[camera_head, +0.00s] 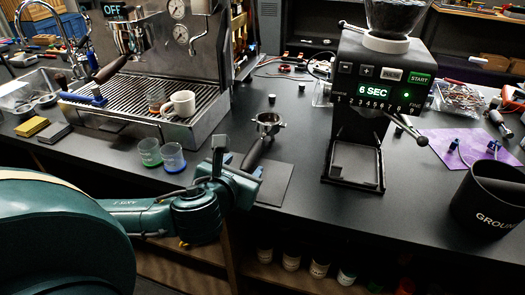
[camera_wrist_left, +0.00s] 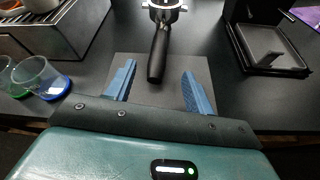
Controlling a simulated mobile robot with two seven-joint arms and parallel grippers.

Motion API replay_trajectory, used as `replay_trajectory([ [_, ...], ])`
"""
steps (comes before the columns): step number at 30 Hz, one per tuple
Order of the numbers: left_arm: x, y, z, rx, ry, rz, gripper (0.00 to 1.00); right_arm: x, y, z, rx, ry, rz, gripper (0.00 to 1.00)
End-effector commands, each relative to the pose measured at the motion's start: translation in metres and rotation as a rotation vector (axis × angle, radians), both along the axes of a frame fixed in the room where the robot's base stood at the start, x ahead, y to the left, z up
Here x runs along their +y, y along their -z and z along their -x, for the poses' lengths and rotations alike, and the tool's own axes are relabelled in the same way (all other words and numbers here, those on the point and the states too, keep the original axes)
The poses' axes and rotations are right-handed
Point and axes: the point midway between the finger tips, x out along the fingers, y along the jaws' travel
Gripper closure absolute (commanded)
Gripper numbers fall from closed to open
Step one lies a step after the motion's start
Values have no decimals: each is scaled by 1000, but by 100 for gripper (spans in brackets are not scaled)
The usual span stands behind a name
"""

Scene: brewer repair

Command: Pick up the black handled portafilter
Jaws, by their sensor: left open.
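The black handled portafilter (camera_head: 262,134) lies on the dark counter between the espresso machine and the grinder, its metal basket end away from me and its handle toward me. In the left wrist view its black handle (camera_wrist_left: 158,52) points down between the two blue fingers. My left gripper (camera_head: 240,172) is at the near edge of the counter, close to the handle's end. My right gripper is not in view.
The espresso machine (camera_head: 205,75) stands at the left with a white cup (camera_head: 181,103) on its tray. Green (camera_head: 149,152) and blue (camera_head: 173,158) measuring cups stand left of my gripper. A dark mat (camera_head: 274,186) lies under it. The grinder (camera_head: 372,120) and a black bin (camera_head: 488,200) stand right.

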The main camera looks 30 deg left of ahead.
Motion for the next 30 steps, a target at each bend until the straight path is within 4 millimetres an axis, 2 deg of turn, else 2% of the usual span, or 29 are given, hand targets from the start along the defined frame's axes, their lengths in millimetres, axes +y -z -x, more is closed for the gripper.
replay_trajectory([
  [1, 1, 8, -5, -6, 0, 0, 47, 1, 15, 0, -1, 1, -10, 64],
  [5, 3, 11, -12, -5, 2, 0, 47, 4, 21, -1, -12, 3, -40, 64],
  [6, 6, 8, -19, -1, -1, 0, 47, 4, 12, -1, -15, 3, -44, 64],
  [11, 10, 13, -33, 1, 0, 1, 47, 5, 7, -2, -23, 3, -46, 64],
  [14, 11, 16, -37, 1, 1, 2, 47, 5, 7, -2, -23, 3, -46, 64],
  [24, 24, 34, -76, 0, 1, 3, 47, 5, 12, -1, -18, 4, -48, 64],
  [30, 25, 35, -80, 0, 2, 2, 47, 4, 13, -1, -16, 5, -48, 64],
])
